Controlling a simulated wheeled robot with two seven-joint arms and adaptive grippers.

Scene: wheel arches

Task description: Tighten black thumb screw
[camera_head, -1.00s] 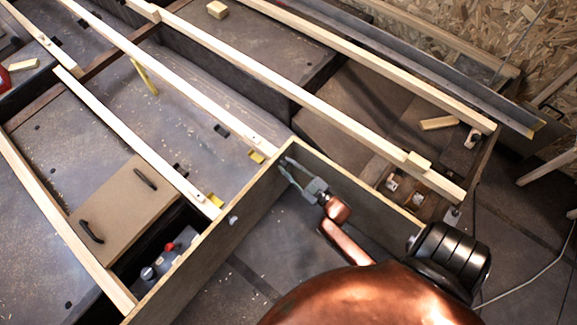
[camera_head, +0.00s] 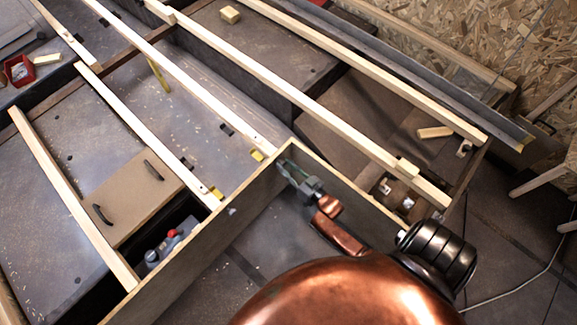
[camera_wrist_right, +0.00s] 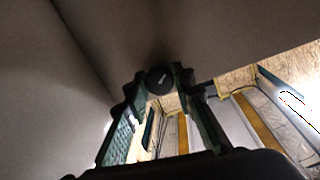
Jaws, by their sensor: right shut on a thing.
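The black thumb screw (camera_wrist_right: 159,79) shows in the right wrist view as a round dark knob with a pale mark on its face. It sits against a grey-brown panel. My right gripper (camera_wrist_right: 157,85) has one finger on each side of it and is shut on it. In the head view my right gripper (camera_head: 283,167) points up and left at the inner face of the wooden panel (camera_head: 232,213), near its corner. The screw cannot be made out there, hidden at the fingertips. My left gripper is not in view.
Long pale wooden battens (camera_head: 290,95) cross the frame beyond the panel. A brown board with two black handles (camera_head: 138,195) lies at the left. A red bin (camera_head: 19,70) stands at the far left.

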